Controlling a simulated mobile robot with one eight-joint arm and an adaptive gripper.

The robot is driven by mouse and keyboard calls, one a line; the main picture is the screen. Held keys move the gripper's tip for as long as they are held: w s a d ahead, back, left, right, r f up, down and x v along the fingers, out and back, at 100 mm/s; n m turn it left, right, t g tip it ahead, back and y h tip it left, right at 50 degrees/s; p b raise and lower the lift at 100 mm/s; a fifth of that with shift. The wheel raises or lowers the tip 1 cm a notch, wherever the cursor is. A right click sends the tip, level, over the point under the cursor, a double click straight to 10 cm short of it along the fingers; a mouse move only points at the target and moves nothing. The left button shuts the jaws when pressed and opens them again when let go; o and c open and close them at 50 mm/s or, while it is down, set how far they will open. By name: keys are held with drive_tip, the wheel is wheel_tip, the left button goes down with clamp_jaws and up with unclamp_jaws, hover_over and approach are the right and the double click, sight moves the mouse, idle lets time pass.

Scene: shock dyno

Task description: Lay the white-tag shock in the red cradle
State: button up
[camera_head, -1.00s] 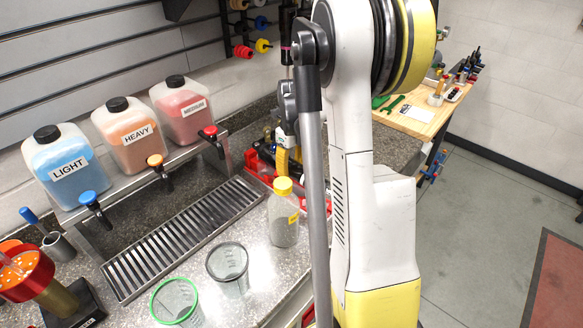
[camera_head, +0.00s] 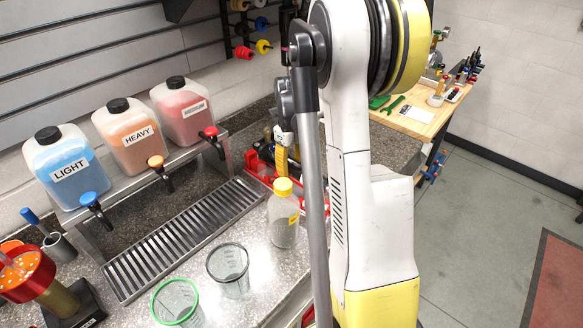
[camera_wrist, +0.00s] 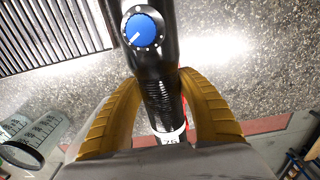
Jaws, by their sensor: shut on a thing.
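In the wrist view my gripper (camera_wrist: 162,88) has its two yellow fingers shut on a black cylindrical shock (camera_wrist: 158,72). The shock carries a blue dial knob, and a white band with dark marks (camera_wrist: 170,136) wraps its lower end in the picture. In the head view my gripper (camera_head: 281,158) is mostly hidden behind my arm; a yellow finger part shows above the back of the counter. A red holder, seemingly the red cradle (camera_head: 254,164), sits there, partly hidden by my arm and gripper. I cannot tell whether the shock touches it.
A yellow-capped bottle (camera_head: 284,215), a clear cup (camera_head: 229,270) and a green-rimmed cup (camera_head: 178,302) stand at the counter front. A drain grate (camera_head: 180,240) lies below three labelled jugs (camera_head: 130,135) with taps. A wooden bench (camera_head: 425,118) stands behind at right.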

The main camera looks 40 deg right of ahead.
drive_tip(key=shift+f, duration=0.15)
idle(0.3)
drive_tip(key=shift+f+b, duration=1.2)
drive_tip(key=shift+f, duration=0.15)
idle(0.6)
drive_tip(key=shift+f+b, duration=0.45)
drive_tip(key=shift+b, duration=0.15)
drive_tip(key=shift+f, duration=0.15)
idle(0.3)
drive_tip(key=shift+f+b, duration=0.3)
drive_tip(key=shift+b, duration=0.2)
idle(0.4)
drive_tip(key=o, duration=1.5)
